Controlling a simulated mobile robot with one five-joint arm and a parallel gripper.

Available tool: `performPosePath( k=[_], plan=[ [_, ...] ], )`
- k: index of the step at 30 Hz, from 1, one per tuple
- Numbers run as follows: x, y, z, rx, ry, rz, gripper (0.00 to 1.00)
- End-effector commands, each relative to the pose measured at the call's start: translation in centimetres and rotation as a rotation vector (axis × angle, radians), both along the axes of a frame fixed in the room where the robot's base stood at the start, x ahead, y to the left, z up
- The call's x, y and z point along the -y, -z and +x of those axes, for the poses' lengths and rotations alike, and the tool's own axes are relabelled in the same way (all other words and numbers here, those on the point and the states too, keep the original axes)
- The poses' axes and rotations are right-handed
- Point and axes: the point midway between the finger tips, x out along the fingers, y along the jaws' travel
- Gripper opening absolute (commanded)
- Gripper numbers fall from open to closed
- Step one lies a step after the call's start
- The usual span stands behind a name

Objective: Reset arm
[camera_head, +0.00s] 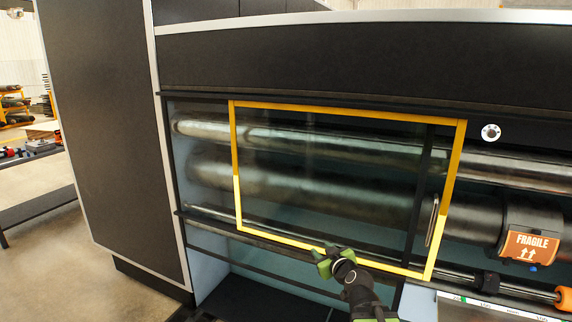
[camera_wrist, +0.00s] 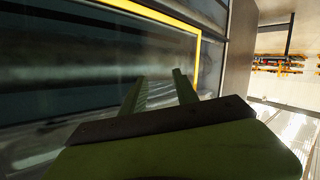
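My gripper (camera_head: 332,262) is green and sits in front of the lower edge of the yellow-framed sliding glass door (camera_head: 235,180) in the head view. In the wrist view, the two green fingers of my gripper (camera_wrist: 160,88) stand apart with nothing between them. The glass and a corner of the yellow frame (camera_wrist: 196,38) show beyond the fingers. I cannot tell whether the gripper touches the frame. The door's handle (camera_head: 432,220) is at its right side, apart from my gripper.
The large dark printer (camera_head: 110,130) fills most of the head view. Rollers (camera_head: 510,168) lie behind the door, and a cylinder with an orange FRAGILE label (camera_head: 530,246) sits uncovered at the right. Open floor (camera_head: 50,260) and a shelf (camera_head: 35,210) are at the left.

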Motion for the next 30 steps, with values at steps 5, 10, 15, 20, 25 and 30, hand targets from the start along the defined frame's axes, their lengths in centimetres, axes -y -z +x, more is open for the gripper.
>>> performPosePath(
  k=[5, 10, 15, 20, 25, 30],
  plan=[
    [-2.4, 11.9, -8.6, -0.61, -0.081, -0.064, 0.36],
    [2.8, 16.8, -18.0, -1.102, 0.208, -0.088, 0.36],
    [4.5, 17.2, -22.3, -1.298, 0.434, -0.023, 0.36],
    [4.5, 17.2, -22.3, -1.298, 0.459, 0.0, 0.36],
    [4.5, 17.2, -22.3, -1.296, 0.456, -0.001, 0.36],
    [4.4, 17.2, -22.2, -1.296, 0.454, -0.001, 0.36]
  ],
)
